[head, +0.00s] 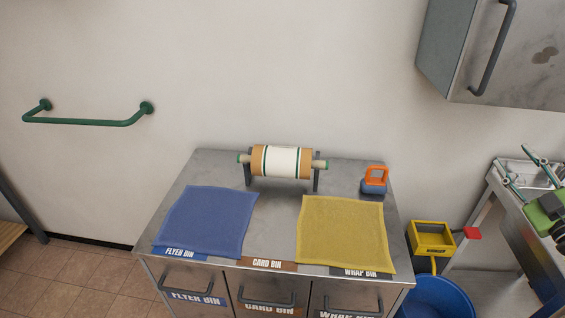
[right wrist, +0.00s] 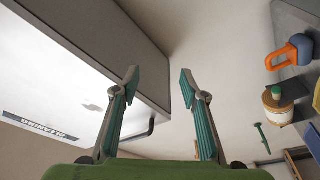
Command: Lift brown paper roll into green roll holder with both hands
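The brown paper roll (head: 282,161) has brown ends, a cream middle with thin green bands, and a spindle with green tips. It rests level across a dark stand (head: 317,180) on the metal cabinet. A green rail (head: 85,122) is fixed to the wall at the left and holds nothing; no other green holder shows. My right gripper (head: 519,166) is at the far right, well away from the roll. Its fingers are apart and empty in the right wrist view (right wrist: 159,78). The roll shows partly there at the right (right wrist: 278,108). My left gripper is out of view.
A blue mat (head: 207,220) and a yellow mat (head: 342,228) lie in front of the roll. An orange-and-blue object (head: 375,181) stands right of it. A grey wall cabinet (head: 500,55) hangs upper right. A yellow box (head: 431,238) and blue tub (head: 440,298) are lower right.

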